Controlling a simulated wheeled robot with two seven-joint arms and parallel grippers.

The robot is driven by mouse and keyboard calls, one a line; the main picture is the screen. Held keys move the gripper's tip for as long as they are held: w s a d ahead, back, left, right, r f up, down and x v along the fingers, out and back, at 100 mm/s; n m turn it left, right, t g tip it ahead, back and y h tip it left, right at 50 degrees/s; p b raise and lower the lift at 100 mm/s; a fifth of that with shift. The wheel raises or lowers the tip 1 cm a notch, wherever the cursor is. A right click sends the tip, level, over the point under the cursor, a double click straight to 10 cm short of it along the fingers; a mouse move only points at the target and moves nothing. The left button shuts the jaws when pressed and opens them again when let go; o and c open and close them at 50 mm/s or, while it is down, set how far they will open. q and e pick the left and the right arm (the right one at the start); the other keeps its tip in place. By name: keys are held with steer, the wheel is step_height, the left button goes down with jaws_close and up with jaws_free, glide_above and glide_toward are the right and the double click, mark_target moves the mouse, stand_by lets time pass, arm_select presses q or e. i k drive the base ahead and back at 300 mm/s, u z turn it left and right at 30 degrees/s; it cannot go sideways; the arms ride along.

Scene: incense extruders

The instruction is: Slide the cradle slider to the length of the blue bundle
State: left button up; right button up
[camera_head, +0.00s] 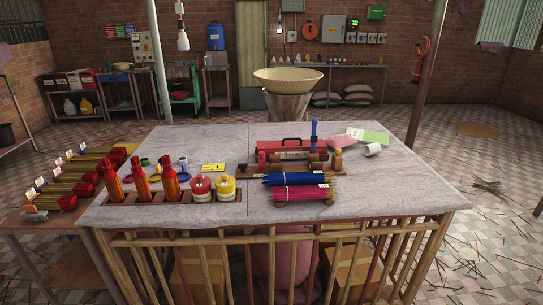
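The blue bundle (292,179) lies lengthwise near the front of the table, right of the middle, with a small white label at its right end. A wooden cradle (256,170) stands just behind it and is partly hidden by the bundle. A blue upright piece (314,132) rises at the cradle's right part and looks like the slider; its foot is hard to make out. A yellow-brown knob-like piece (338,157) stands at the cradle's right end. Neither of my grippers is in view.
A pink bundle (302,193) lies in front of the blue one. Red and yellow jars (201,187) and several orange bottles (141,180) stand at left. A white roll (372,149) lies at right. The table's right side (405,185) is clear.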

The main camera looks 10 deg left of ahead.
mark_target(261, 160)
steer(key=z, duration=0.4)
steer(key=i, duration=1.65)
steer(key=u, duration=0.55)
